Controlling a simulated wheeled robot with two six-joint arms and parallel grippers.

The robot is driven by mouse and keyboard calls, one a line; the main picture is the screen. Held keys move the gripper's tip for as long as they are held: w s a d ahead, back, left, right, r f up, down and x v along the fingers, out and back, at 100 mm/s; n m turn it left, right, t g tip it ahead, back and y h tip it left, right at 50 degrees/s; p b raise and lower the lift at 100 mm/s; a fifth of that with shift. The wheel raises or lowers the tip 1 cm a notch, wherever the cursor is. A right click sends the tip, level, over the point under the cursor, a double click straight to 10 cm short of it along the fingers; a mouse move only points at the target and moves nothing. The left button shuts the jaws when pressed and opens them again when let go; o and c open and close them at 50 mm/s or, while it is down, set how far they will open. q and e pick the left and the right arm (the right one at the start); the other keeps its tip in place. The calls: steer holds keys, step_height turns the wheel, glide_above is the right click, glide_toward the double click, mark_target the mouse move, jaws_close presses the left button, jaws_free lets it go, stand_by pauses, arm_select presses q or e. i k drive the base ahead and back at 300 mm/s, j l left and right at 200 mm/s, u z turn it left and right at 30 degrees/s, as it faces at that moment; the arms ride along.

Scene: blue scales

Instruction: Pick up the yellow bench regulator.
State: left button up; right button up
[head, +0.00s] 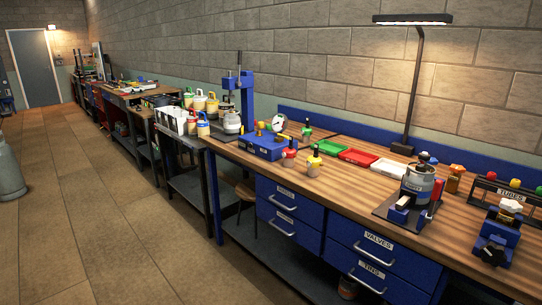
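A small metal regulator with a yellow body and a dark top (314,162) stands upright on the wooden top of the blue workbench, near its front edge. I take it as the yellow bench regulator. A similar red-topped one (289,157) stands just left of it, and a green-topped one (307,132) stands behind. Neither of my grippers shows in the head view, so their state is hidden.
A blue device with a dial (262,145) stands left of the regulators. Green (335,146), red (358,157) and white (388,167) trays lie behind right. A clamped metal canister (418,180) stands farther right. Bare wood (345,185) lies between. The floor (110,210) is open at left.

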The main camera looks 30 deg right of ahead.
mark_target(314, 163)
steer(key=i+j+z, duration=0.1)
steer(key=i+z, duration=0.25)
steer(key=i, duration=0.2)
steer(key=i+j+z, duration=0.25)
steer(key=i+z, duration=0.15)
steer(key=i+j+z, duration=0.35)
steer(key=i, duration=0.2)
